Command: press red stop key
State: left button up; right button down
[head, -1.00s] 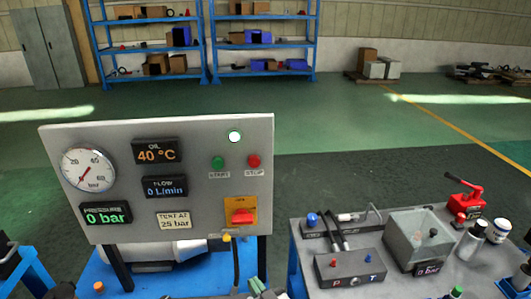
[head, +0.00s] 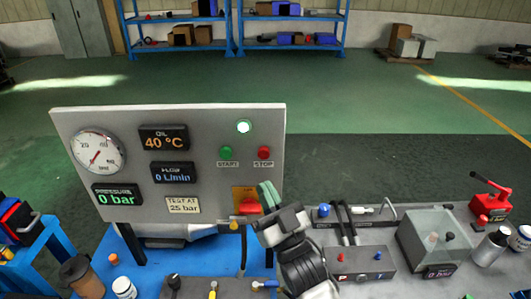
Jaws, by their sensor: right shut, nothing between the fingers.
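The red stop key (head: 264,153) is a round red button at the upper right of the grey control panel (head: 130,120), above a STOP label. The green start key (head: 226,153) is to its left. My right gripper (head: 268,190) is shut and empty, with green-tipped fingers pointing up. It shows in front of the panel's lower right, below the stop key and apart from it in the picture. It partly covers the yellow plate with the red rotary switch (head: 249,207). My left gripper is not in view.
A white lamp (head: 243,127) is lit above the keys. Displays read 40 °C, 0 L/min and 0 bar. To the right, a grey bench (head: 400,285) holds a clear box (head: 432,240), a red hand pump (head: 490,200) and bottles. A brown cup (head: 82,277) stands at lower left.

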aim_at(264, 153)
jog(key=shift+w+b, duration=1.8)
jog(key=shift+w, duration=2.65)
jog(key=shift+w, duration=0.1)
jog(key=shift+w, duration=0.3)
jog(key=shift+w+b, duration=0.5)
jog(key=shift+s, duration=0.15)
jog(key=shift+s+p, duration=0.5)
jog(key=shift+s, duration=0.3)
